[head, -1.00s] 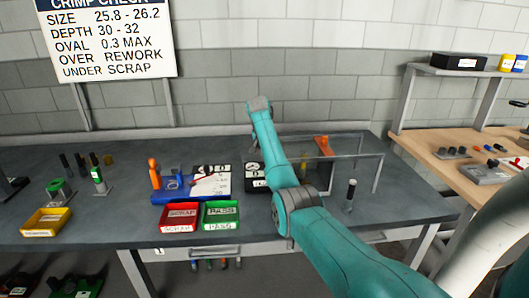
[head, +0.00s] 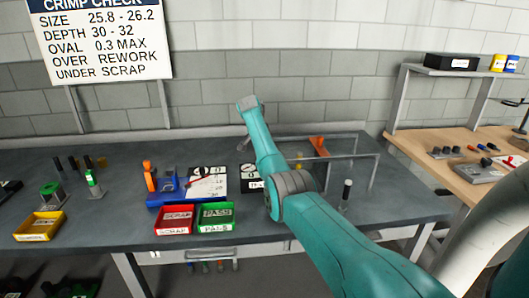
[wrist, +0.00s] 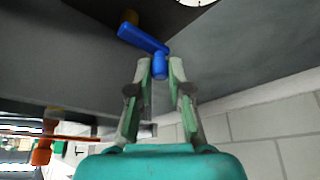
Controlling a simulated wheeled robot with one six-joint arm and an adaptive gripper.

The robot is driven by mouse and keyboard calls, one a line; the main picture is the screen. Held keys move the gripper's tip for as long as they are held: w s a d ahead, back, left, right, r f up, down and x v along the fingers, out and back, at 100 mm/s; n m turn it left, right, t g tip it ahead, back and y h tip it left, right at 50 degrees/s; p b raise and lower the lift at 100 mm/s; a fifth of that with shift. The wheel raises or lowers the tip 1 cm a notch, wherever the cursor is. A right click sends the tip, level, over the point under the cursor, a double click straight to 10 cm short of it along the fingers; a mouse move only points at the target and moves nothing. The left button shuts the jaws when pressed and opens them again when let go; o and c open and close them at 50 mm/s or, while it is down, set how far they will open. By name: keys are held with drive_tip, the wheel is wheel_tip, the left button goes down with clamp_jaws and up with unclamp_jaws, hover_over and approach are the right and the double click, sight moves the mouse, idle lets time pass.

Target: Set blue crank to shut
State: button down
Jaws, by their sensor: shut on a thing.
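The blue crank (wrist: 143,40) shows in the wrist view as a slanted blue arm with a short blue handle (wrist: 159,68) at its lower right end. In the head view my teal arm reaches over the bench; the gripper and the blue crank cannot be made out there.
A dark bench (head: 90,220) carries a red SCRAP tray (head: 175,219), a green PASS tray (head: 215,216) and a yellow tray (head: 40,226). An orange-handled tool (head: 149,176) stands behind the red tray. A clear-sided frame (head: 375,170) stands right of my arm.

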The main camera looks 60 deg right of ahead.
drive_tip(key=c, duration=1.1)
unclamp_jaws()
drive_tip(key=shift+v, duration=3.95)
